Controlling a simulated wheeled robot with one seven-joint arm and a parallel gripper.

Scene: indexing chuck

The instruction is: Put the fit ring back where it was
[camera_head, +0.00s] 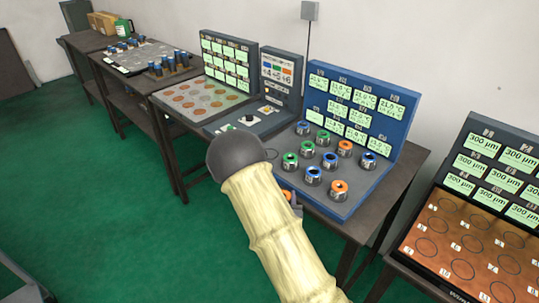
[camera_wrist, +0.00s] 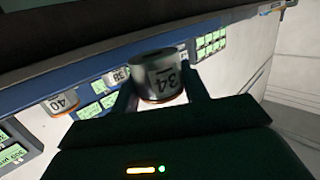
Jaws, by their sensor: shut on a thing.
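In the wrist view, my gripper (camera_wrist: 158,92) is shut on a grey metal ring (camera_wrist: 157,80) marked 34, held between its two dark fingers. In the head view my arm hides most of the gripper. A small orange and blue-grey bit (camera_head: 291,197) shows at the arm's right edge; I cannot tell whether it is the held ring. The blue ring station (camera_head: 352,207) carries several metal rings with coloured tops, such as a green one (camera_head: 290,160), a blue one (camera_head: 313,175) and an orange one (camera_head: 338,188). A bare circle outline (camera_head: 271,154) shows at its left edge.
The station's upright panel (camera_head: 385,88) carries several green displays. A grey console (camera_head: 281,72) and a tray of flat discs (camera_head: 200,97) stand to the left. A brown-topped station (camera_head: 425,243) stands at the right. A ring marked 40 (camera_wrist: 62,103) shows in the wrist view.

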